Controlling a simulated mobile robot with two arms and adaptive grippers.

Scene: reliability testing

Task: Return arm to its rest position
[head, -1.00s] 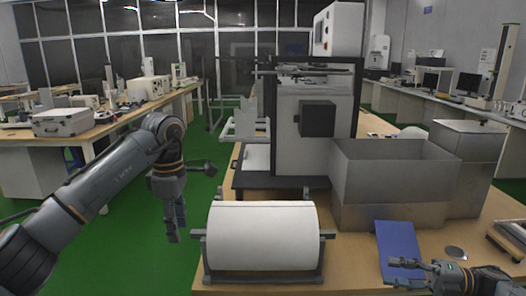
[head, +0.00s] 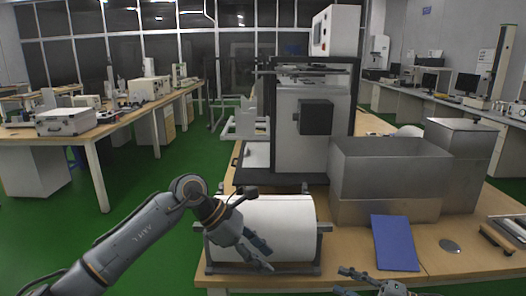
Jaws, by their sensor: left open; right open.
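My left arm comes in from the lower left. Its gripper (head: 266,257) is open and empty, and points down to the right. It overlaps the front of the white roll (head: 292,222) in the picture; I cannot tell whether it touches the roll. My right gripper (head: 343,281) is open and empty at the bottom edge, right of the roll's stand, and points left. Most of the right arm is out of the picture.
The roll lies in a dark stand on the wooden table (head: 448,268). A blue folder (head: 395,243), a small metal disc (head: 449,246) and metal boxes (head: 385,170) are to the right. A tall test machine (head: 302,120) stands behind. Green floor is open on the left.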

